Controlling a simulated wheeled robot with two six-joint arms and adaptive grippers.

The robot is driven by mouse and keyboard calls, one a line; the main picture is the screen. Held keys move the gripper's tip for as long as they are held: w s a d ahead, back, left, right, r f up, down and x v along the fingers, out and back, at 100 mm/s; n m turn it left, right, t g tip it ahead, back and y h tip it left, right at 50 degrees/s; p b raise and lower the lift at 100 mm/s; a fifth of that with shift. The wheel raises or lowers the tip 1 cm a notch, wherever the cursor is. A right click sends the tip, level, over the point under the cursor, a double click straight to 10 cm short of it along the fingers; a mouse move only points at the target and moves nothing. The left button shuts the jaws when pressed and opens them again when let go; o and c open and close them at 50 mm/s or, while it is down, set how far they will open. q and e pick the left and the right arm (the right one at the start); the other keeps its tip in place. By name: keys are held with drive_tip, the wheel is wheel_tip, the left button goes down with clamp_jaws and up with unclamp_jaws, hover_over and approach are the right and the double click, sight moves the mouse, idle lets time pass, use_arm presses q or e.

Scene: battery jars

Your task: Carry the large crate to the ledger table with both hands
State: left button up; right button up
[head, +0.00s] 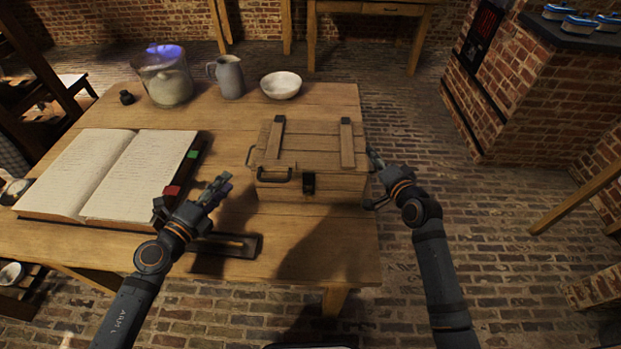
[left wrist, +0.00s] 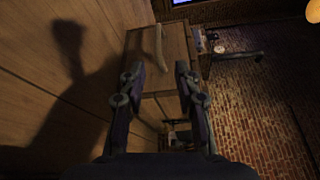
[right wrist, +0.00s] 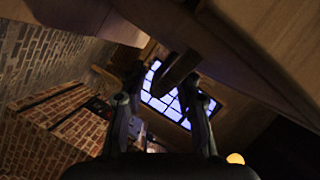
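The large wooden crate (head: 330,185) sits upright on the ledger table (head: 330,262) near its right edge, lid shut, with a dark front latch. The open ledger (head: 110,175) lies to its left. My left gripper (head: 205,195) is open and empty above the table, between the ledger and the crate, apart from the crate. The left wrist view shows the crate's side (left wrist: 140,45) and handle (left wrist: 160,48) beyond the open fingers. My right gripper (head: 376,180) is open at the crate's right side. In the right wrist view a dark bar, seemingly the handle (right wrist: 178,72), shows near its fingertips; contact is unclear.
A glass jar (head: 168,85), a grey jug (head: 229,77), a white bowl (head: 281,86) and a small inkwell (head: 126,97) stand along the back. A dark tray (head: 228,244) lies at the front. Brick floor is clear right of the table, before a brick structure (head: 555,100).

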use_arm(q)
drive_tip(key=shift+v, duration=0.95)
use_arm(e)
drive_tip(key=v, duration=1.2)
use_arm(q)
drive_tip(key=shift+f, duration=0.1)
